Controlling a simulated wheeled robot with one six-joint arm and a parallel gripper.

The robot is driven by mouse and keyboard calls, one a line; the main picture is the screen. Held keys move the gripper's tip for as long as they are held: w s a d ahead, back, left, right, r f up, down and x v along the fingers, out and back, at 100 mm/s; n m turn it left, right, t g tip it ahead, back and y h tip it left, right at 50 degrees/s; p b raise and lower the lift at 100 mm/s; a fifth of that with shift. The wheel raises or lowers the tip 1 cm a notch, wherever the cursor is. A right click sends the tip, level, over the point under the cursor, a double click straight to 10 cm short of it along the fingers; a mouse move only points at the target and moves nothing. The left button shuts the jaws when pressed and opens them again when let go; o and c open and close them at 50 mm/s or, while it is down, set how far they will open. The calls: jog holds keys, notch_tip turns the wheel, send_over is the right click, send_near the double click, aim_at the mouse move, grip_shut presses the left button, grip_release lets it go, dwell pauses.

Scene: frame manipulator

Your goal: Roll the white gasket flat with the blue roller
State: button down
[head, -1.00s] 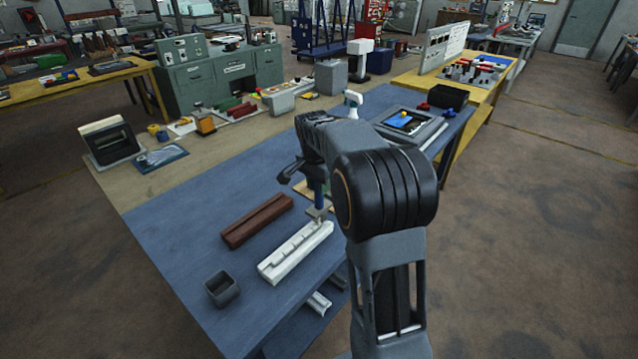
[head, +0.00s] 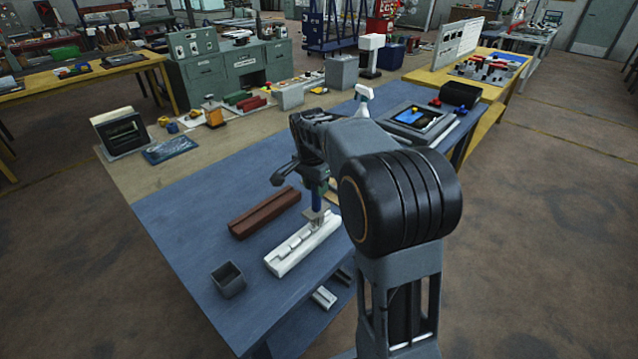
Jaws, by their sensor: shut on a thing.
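A long white bar (head: 290,253) with a groove and short raised segments along its top lies on the blue bench top. The white gasket cannot be told apart from the bar at this size. My gripper (head: 316,178) is shut on the blue roller (head: 317,198), whose blue handle stands roughly upright below it. The roller's lower end is at the far part of the bar, over its top. Whether it touches the gasket cannot be told. My arm hides part of the bench behind and right of the gripper.
A brown grooved block (head: 264,212) lies left of the bar. An open grey box (head: 228,280) stands near the bench's front edge. A spray bottle (head: 364,98) and a dark tray (head: 418,120) are farther back. The blue bench top (head: 185,230) is clear at left.

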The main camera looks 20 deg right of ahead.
jog(key=shift+s+a, duration=0.35)
jog(key=shift+a, duration=0.5)
